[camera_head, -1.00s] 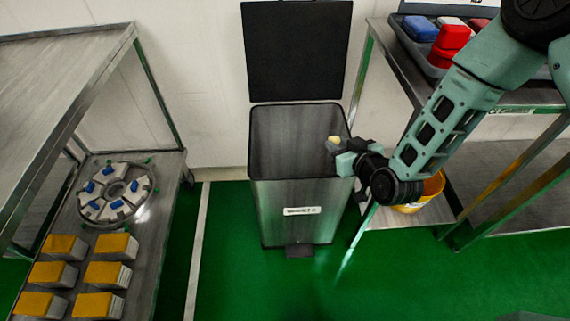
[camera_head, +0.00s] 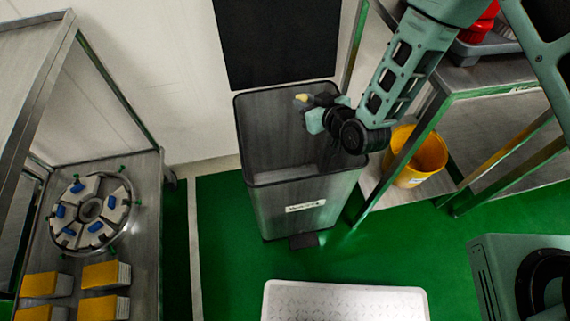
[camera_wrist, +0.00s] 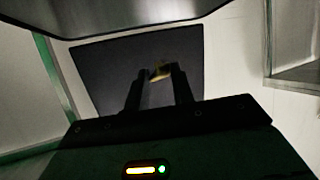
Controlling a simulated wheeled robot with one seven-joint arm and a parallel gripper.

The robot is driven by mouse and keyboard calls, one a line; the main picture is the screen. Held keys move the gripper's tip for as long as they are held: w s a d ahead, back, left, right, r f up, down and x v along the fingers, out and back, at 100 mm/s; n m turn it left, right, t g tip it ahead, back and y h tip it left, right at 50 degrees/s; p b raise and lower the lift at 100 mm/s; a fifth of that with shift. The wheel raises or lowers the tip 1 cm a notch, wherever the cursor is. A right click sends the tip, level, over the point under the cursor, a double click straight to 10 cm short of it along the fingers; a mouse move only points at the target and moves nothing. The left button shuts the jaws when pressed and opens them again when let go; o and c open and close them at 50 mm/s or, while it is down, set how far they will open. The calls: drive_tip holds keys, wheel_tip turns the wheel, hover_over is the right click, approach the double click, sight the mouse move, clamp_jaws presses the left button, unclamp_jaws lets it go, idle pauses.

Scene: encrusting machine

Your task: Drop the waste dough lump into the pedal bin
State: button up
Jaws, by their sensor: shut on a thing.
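The waste dough lump (camera_head: 302,98) is small and pale yellow. My gripper (camera_head: 308,101) is shut on it and holds it over the mouth of the pedal bin (camera_head: 290,207). In the wrist view the lump (camera_wrist: 160,72) shows between the two dark fingertips. The bin is a grey metal box with a black rim and a white label, and its dark lid (camera_head: 277,42) stands open against the wall. The pedal (camera_head: 303,241) is at its front foot. My wrist hides part of the bin's right rim.
A steel trolley (camera_head: 148,230) at left carries a round part disc (camera_head: 92,210) and yellow-topped boxes (camera_head: 100,307). A yellow bucket (camera_head: 427,158) sits on the right bench's lower shelf.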

wheel_tip(320, 180, down, 3)
drive_tip(key=shift+f+b, duration=0.2)
drive_tip(key=shift+b, duration=0.7)
drive_tip(key=o, duration=1)
drive_tip(key=shift+o, duration=0.2)
drive_tip(key=p+v, duration=0.6)
drive_tip(key=v, duration=1.1)
drive_tip(key=shift+r, duration=0.15)
drive_tip(key=shift+s+d, duration=0.1)
drive_tip(key=shift+s, duration=0.05)
